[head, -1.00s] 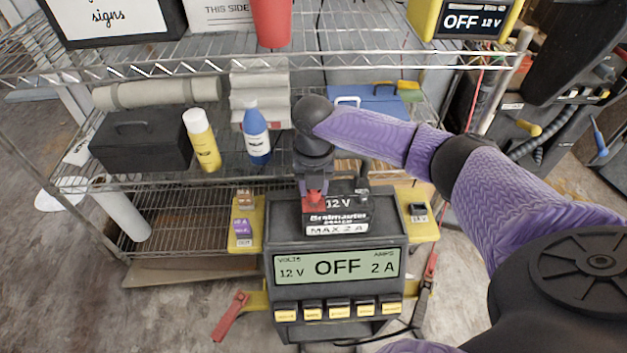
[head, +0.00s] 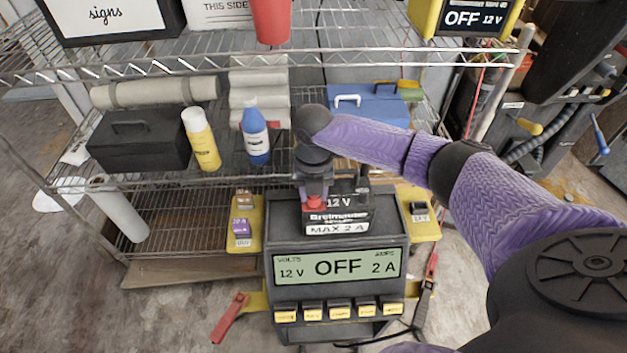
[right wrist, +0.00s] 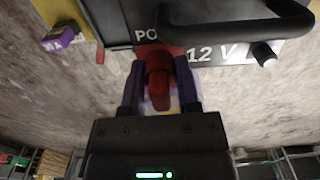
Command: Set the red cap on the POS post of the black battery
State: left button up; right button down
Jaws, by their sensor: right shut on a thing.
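My right gripper (head: 314,196) is shut on the red cap (right wrist: 158,72) and points down at the left part of the black battery (head: 348,205). In the head view the cap (head: 314,203) shows just below the fingers. In the right wrist view the cap is between the two fingers, close to the "PO" lettering on the black battery (right wrist: 222,14); the rest of that word is hidden. The post itself is hidden, so I cannot tell whether the cap is on it. My left gripper is not in view.
A charger with an OFF display (head: 338,267) stands below the battery. A black handle (right wrist: 265,28) arches over the battery top. Yellow side trays hold a purple block (head: 241,226) and a black block (head: 418,208). Wire shelving (head: 150,180) with bottles stands behind.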

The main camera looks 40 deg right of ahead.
jog(key=shift+f, duration=0.1)
jog(key=shift+c, duration=2.4)
grip_release()
jog(key=shift+o, duration=1.1)
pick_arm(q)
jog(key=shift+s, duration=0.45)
pick_arm(e)
notch_tip(320, 180, up, 9)
jog(key=p, duration=0.4)
jog(key=shift+p, duration=0.3)
jog(key=shift+r, duration=0.5)
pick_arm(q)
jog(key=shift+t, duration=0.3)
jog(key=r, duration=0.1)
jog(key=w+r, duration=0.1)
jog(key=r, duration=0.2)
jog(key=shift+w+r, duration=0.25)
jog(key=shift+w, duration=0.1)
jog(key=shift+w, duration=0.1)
pick_arm(e)
jog(key=shift+f, duration=0.1)
